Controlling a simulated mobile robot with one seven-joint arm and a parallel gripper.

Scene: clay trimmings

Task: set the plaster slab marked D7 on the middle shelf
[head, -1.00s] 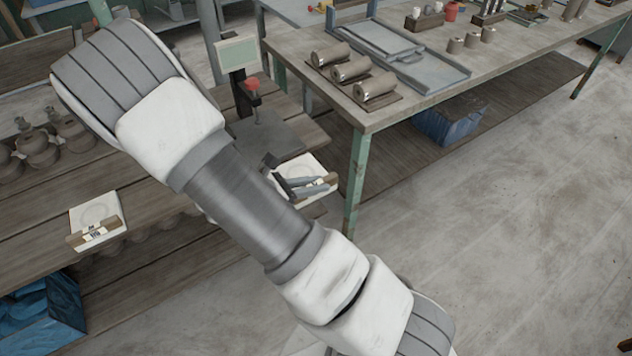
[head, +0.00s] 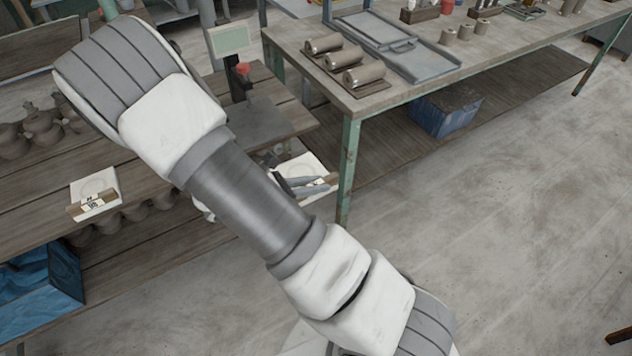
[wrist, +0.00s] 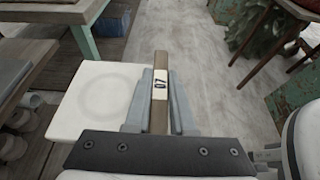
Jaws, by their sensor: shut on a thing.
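My gripper (head: 303,186) is shut on the wooden edge strip of a white plaster slab (head: 298,167). In the wrist view my gripper (wrist: 160,118) has a finger on each side of that strip, and the slab (wrist: 92,98) lies to its left, with a faint round ring on its face. The strip's label is turned sideways and seems to read D7. The slab is held in the air beside the right end of the wooden shelf unit (head: 150,175). My arm hides part of the shelves between.
A second white slab (head: 96,183) with a labelled wooden strip lies on a shelf at left, label unreadable. Clay pots stand on the shelves. A scale (head: 240,95) stands on the unit. A work table (head: 420,85) with a green leg is close right of the held slab.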

